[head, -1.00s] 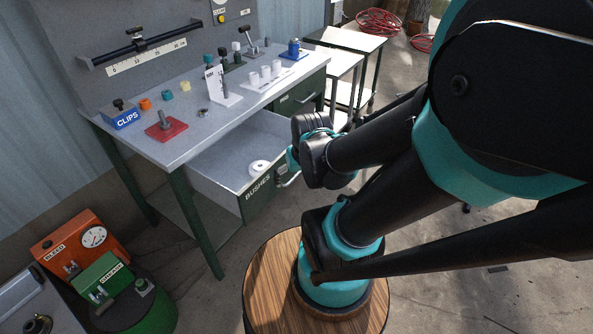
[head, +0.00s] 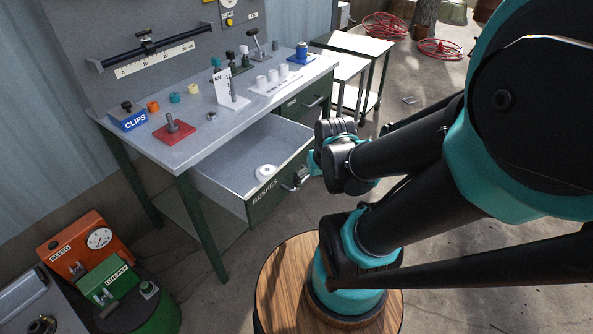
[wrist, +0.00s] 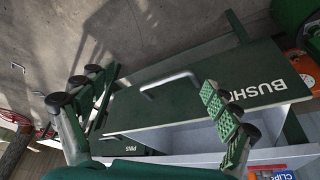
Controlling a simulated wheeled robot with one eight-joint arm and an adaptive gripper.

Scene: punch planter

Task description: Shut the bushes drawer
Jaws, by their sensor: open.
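The bushes drawer stands pulled out below the bench top; its green front (head: 264,194) carries the word BUSHES and its pale inside is visible. A white ring (head: 266,171) lies inside it. My gripper (head: 300,178) is just in front of the right part of the drawer front, by the handle. In the wrist view my gripper (wrist: 150,84) is open, with its green fingers spread. The metal bar handle (wrist: 170,82) on the green front (wrist: 205,98) shows between the fingers. Whether a finger touches the front cannot be told.
The bench top (head: 200,140) holds a red block (head: 174,132), a blue CLIPS box (head: 128,117) and several small parts. A shut green drawer (head: 305,101) is to the right of the open one. A round wooden top (head: 280,290) is in the foreground. Small tables (head: 352,45) stand behind.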

